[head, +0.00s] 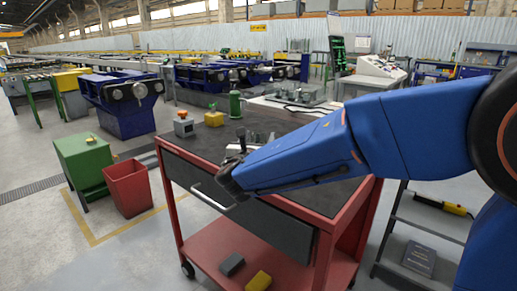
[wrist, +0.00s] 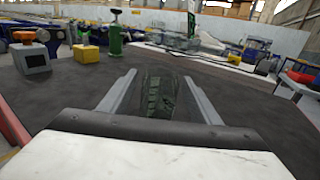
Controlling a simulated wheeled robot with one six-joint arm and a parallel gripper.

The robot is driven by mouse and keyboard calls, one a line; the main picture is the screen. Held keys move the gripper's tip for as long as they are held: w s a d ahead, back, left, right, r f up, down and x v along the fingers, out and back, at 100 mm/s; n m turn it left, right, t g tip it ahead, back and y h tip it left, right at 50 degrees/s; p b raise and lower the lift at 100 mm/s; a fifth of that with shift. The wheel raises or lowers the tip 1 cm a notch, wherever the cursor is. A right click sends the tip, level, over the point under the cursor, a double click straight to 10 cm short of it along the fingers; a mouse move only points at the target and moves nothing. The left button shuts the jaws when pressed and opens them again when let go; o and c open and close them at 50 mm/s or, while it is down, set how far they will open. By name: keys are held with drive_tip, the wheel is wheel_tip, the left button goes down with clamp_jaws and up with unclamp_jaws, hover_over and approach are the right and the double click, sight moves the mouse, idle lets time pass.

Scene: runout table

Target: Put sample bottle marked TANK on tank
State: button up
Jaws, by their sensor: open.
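My gripper (wrist: 160,100) is open just above the dark top of the red cart. Between its two grey fingers is a dark green object (wrist: 160,92) with faint markings, which I cannot identify. No label reading TANK is legible in either view. A green upright cylinder with a thin stem and knob (wrist: 114,38) stands further back on the cart top; it also shows in the head view (head: 235,104). I cannot tell which thing is the tank. In the head view my arm hides part of the cart top.
A grey box with an orange knob (head: 183,124) and a yellow block (head: 214,118) stand at the cart's back left. A red bin (head: 127,188) and green cabinet (head: 85,165) stand left. The lower shelf holds two small blocks.

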drive_tip(key=shift+w, duration=0.1)
drive_tip(key=shift+c, duration=0.6)
drive_tip(key=c, duration=1.1)
drive_tip(key=shift+r, duration=0.1)
